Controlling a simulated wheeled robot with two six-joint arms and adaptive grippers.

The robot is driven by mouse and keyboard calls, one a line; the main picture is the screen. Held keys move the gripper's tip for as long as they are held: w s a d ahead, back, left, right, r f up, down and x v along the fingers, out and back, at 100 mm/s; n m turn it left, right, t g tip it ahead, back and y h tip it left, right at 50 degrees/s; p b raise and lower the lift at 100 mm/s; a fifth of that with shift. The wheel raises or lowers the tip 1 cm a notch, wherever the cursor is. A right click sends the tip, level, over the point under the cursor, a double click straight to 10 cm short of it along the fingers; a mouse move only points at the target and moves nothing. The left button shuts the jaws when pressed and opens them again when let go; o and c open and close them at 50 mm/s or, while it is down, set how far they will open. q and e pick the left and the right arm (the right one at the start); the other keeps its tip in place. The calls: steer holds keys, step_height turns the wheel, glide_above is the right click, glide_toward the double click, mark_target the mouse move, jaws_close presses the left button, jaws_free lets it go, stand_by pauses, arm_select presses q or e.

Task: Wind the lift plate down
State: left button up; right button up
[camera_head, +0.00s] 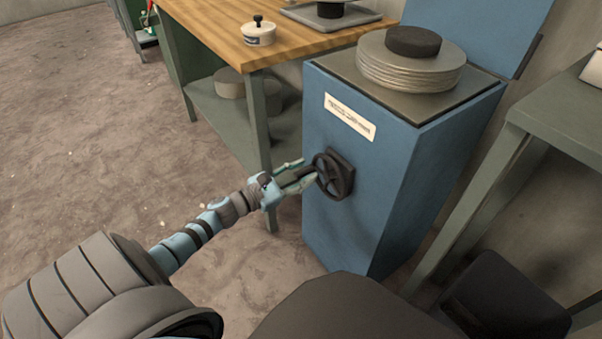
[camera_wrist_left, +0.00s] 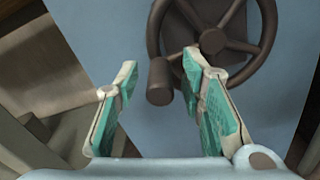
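A blue cabinet (camera_head: 395,165) has a dark handwheel (camera_head: 334,176) on its front. A dark metal plate (camera_head: 345,72) lies at the cabinet's top, carrying a stack of pale round discs (camera_head: 408,75) with a dark puck (camera_head: 413,40) on it. My left gripper (camera_head: 304,173) is at the left side of the wheel. In the left wrist view the handwheel (camera_wrist_left: 268,35) is ahead, and its crank knob (camera_wrist_left: 160,82) shows between the spread fingers of the gripper (camera_wrist_left: 158,80). Gaps show beside the knob; contact cannot be told. My right gripper is out of view.
A green-grey table (camera_head: 560,120) stands close on the right. The concrete floor (camera_head: 90,130) at left is mostly open.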

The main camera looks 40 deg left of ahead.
arm_select(q)
jaws_close()
steer(key=shift+f, duration=0.15)
